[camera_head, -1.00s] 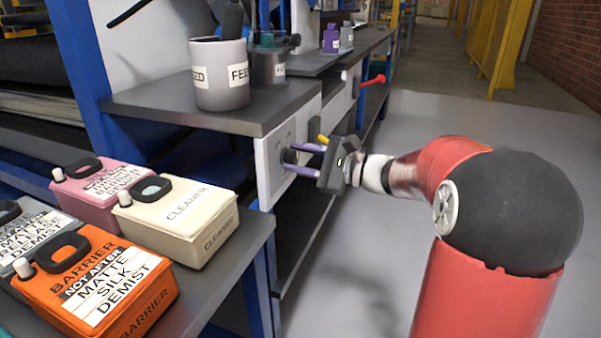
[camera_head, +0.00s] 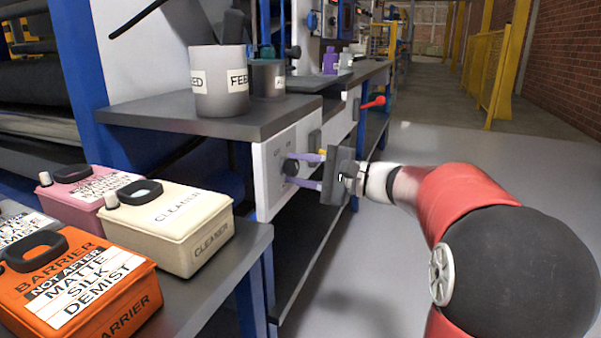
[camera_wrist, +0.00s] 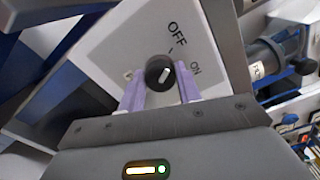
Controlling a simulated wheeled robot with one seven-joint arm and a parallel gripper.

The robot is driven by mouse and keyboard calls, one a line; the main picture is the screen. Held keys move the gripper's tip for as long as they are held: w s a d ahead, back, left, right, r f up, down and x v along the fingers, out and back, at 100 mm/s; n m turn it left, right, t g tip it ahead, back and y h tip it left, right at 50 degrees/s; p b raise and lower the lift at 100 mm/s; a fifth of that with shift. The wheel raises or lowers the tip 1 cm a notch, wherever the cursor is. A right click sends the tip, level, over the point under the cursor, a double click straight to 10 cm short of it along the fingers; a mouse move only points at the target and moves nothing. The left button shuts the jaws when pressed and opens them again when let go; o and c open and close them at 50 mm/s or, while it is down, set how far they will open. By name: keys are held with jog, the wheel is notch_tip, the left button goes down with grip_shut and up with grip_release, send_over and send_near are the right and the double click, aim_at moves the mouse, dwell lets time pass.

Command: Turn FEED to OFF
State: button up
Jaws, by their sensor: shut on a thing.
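A round black knob (camera_wrist: 155,68) with a white pointer mark sits on a white panel (camera_wrist: 115,58). The panel reads OFF above the knob and ON to its right in the wrist view. The pointer tilts up and slightly right, roughly toward the tick by OFF; its exact setting is hard to tell. In the head view the knob (camera_head: 290,167) is on the front panel (camera_head: 268,190) below the dark shelf. My gripper (camera_head: 297,171) is shut on the knob, with one purple finger on each side. I cannot read a FEED label on this panel.
A red lever (camera_head: 373,102) sticks out farther along. Cleaner (camera_head: 180,235) and orange barrier (camera_head: 85,285) containers stand on the nearer bench. The floor at right is clear.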

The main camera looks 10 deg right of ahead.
jog(key=o, duration=1)
jog(key=shift+c, duration=0.2)
jog(key=v, duration=0.7)
jog(key=shift+s+d+p, duration=0.25)
jog(key=shift+p, duration=0.15)
